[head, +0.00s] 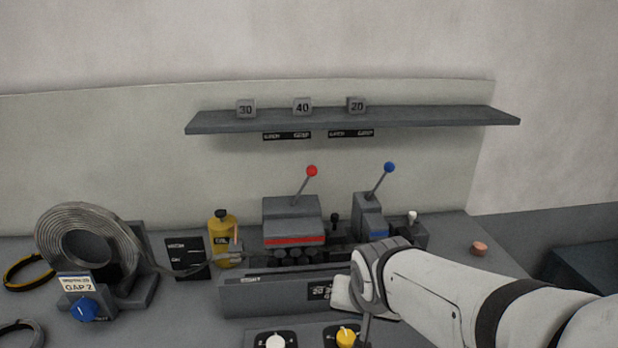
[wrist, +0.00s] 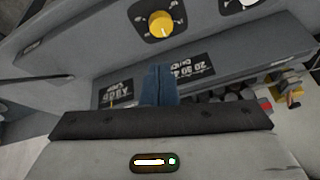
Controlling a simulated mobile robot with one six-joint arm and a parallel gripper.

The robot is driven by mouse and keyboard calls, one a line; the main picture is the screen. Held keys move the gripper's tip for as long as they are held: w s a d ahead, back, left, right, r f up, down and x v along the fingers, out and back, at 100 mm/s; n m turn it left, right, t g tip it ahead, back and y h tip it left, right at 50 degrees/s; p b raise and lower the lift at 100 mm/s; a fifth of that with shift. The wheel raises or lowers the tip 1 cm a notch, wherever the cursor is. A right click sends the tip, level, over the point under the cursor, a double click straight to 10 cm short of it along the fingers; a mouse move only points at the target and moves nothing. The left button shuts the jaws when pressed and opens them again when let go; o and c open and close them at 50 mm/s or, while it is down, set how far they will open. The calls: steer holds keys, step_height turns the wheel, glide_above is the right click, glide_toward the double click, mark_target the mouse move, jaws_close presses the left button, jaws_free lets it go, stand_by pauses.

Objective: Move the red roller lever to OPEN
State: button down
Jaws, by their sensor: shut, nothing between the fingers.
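The red roller lever (head: 311,171) stands on a grey block with a red stripe (head: 294,240) at the middle of the bench. Its stem leans to the right, and its red ball is at the top. Small black label plates (head: 287,135) are on the wall above; their words are too small to read surely. My gripper (wrist: 158,72) is shut and empty, its blue-grey fingers together in the wrist view. In the head view it is low, in front of the machine and to the right of the red lever, apart from it. The red lever is not visible in the wrist view.
A blue-balled lever (head: 389,168) stands right of the red one. A shelf (head: 430,116) with numbered blocks hangs above. A yellow bottle (head: 222,240) and a metal coil (head: 80,225) are left. A yellow knob (head: 346,336) is in front. Space above the machine, below the shelf, is limited.

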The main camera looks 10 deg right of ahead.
steer(key=w+d+r+m+t+p, duration=0.1)
steer(key=w+r+m+t, duration=0.3)
steer(key=w+m, duration=0.5)
steer(key=w+d+r+m+t+y+p, duration=0.1)
steer(key=w+r+m+t, duration=0.3)
steer(key=w+m+t, duration=0.5)
steer(key=shift+w+d+r+y+p, duration=0.35)
steer(key=shift+w+d, duration=0.15)
steer(key=shift+w, duration=0.7)
steer(key=w+a+r+p, duration=0.1)
steer(key=w+a+p, duration=0.3)
steer(key=w, duration=0.6)
steer(key=shift+w+a+r+p, duration=0.2)
steer(key=shift+w+r+p, duration=0.1)
steer(key=shift+r+p, duration=0.05)
